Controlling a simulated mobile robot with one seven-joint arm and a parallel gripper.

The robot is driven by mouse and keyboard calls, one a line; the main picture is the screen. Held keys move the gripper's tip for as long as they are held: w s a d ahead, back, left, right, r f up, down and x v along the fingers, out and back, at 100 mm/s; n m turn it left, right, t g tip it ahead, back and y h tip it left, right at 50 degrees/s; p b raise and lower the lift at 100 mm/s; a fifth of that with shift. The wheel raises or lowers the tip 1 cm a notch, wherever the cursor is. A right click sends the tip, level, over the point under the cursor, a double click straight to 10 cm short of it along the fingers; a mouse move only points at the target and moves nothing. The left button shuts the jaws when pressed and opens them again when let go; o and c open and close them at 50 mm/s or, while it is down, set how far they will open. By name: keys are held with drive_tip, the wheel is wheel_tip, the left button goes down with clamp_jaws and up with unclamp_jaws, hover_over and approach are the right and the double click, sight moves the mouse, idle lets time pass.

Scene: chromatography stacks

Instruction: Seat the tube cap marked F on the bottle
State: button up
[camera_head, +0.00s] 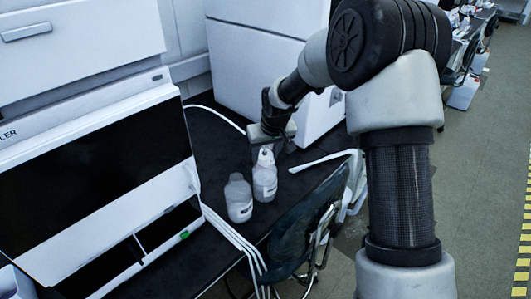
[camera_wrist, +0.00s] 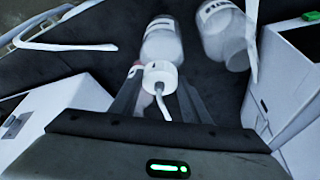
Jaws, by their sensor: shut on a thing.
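My gripper (camera_head: 270,135) is over the right-hand bottle (camera_head: 265,180) on the dark bench. In the wrist view my gripper's two fingers (camera_wrist: 160,82) are shut on a white cap (camera_wrist: 160,74) with a thin, bent white tube. The cap's marking cannot be read. The cap lines up with the neck end of a pale, labelled bottle (camera_wrist: 163,42); I cannot tell whether it touches the neck or sits on it. A second pale, labelled bottle (camera_head: 238,200) stands close to the left; it also shows in the wrist view (camera_wrist: 224,38).
A large white instrument (camera_head: 100,190) with a dark front fills the left. A white cabinet (camera_head: 265,55) stands behind my gripper. White tubing (camera_head: 320,160) lies on the bench (camera_head: 215,150). A dark chair (camera_head: 305,235) is at the bench's front edge. A small reddish thing (camera_wrist: 135,71) shows beside the cap.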

drive_tip(key=shift+f, duration=0.1)
drive_tip(key=shift+f+b, duration=0.35)
drive_tip(key=shift+b, duration=0.05)
drive_tip(key=o, duration=1.6)
drive_tip(key=shift+c, duration=0.2)
drive_tip(key=shift+r, duration=0.1)
drive_tip(key=shift+r+p, duration=2.15)
drive_tip(key=shift+r, duration=1.3)
